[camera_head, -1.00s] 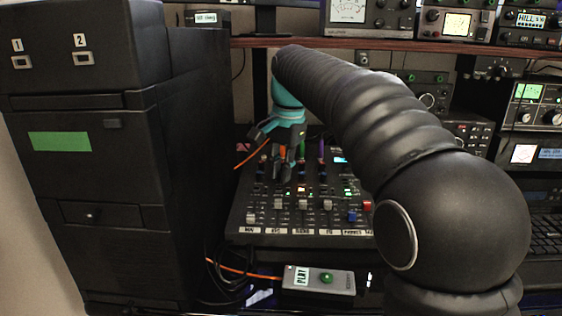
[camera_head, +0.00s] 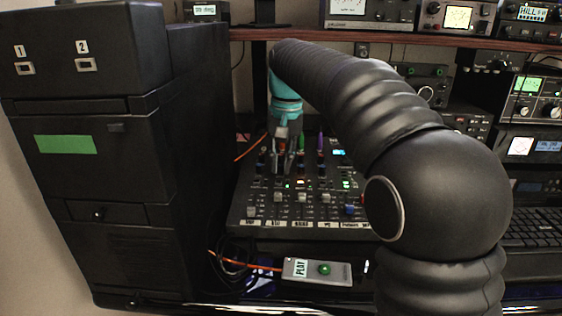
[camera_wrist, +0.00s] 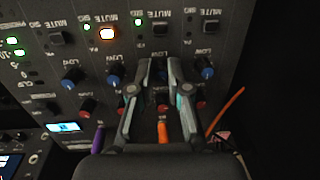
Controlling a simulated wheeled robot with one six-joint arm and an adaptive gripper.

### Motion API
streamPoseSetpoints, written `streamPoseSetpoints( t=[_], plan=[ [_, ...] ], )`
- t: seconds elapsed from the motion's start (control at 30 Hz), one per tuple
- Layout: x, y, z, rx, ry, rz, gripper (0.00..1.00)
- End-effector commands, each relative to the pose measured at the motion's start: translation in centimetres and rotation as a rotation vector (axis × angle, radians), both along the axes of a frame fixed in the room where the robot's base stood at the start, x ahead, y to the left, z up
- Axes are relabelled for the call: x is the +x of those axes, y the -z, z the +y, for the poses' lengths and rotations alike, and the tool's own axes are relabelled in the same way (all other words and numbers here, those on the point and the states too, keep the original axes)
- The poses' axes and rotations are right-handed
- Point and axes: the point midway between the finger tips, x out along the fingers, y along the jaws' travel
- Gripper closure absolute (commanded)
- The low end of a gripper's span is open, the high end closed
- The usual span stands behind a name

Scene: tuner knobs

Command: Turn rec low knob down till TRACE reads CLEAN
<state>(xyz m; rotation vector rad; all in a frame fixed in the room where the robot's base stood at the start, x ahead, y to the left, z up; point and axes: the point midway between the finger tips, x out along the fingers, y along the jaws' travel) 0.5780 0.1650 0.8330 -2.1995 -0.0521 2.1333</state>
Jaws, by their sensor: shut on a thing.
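The mixer (camera_head: 243,214) lies below the shelf in the head view, with labelled strips along its front edge. My gripper (camera_head: 283,172) reaches down onto its back knob rows. In the wrist view my gripper (camera_wrist: 158,68) has its two fingers around the rec low knob (camera_wrist: 158,73), in the row of blue LOW knobs, and is shut on it. The fingers mostly hide that knob, so its pointer cannot be read. Small screens show traces, including one on the upper shelf (camera_head: 458,17) and one at the right (camera_head: 520,146). I cannot read TRACE or CLEAN on them.
Neighbouring blue knobs (camera_wrist: 115,77) and (camera_wrist: 205,66) stand close on both sides. Purple (camera_wrist: 98,139) and orange (camera_wrist: 163,132) plugs rise near the fingers. A black cabinet (camera_head: 110,180) stands left.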

Motion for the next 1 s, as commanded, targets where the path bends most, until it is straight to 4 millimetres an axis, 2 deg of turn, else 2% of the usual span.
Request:
streamPoseSetpoints(
  t=[0.37, 0.4, 0.47, 0.5, 0.83, 1.0],
  plan=[
    [0.0, 0.1, 0.0, -0.001, -0.004, 0.002, 1.0],
    [0.0, 0.1, 0.0, -0.001, -0.003, 0.002, 0.76],
    [0.0, 0.1, 0.0, -0.001, -0.003, 0.002, 0.61],
    [0.0, 0.1, 0.0, -0.001, -0.003, 0.002, 0.58],
    [0.0, -0.2, 0.0, 0.0, -0.003, 0.001, 0.58],
    [0.0, -2.0, -0.1, 0.0, -0.003, -0.002, 0.58]
  ],
)
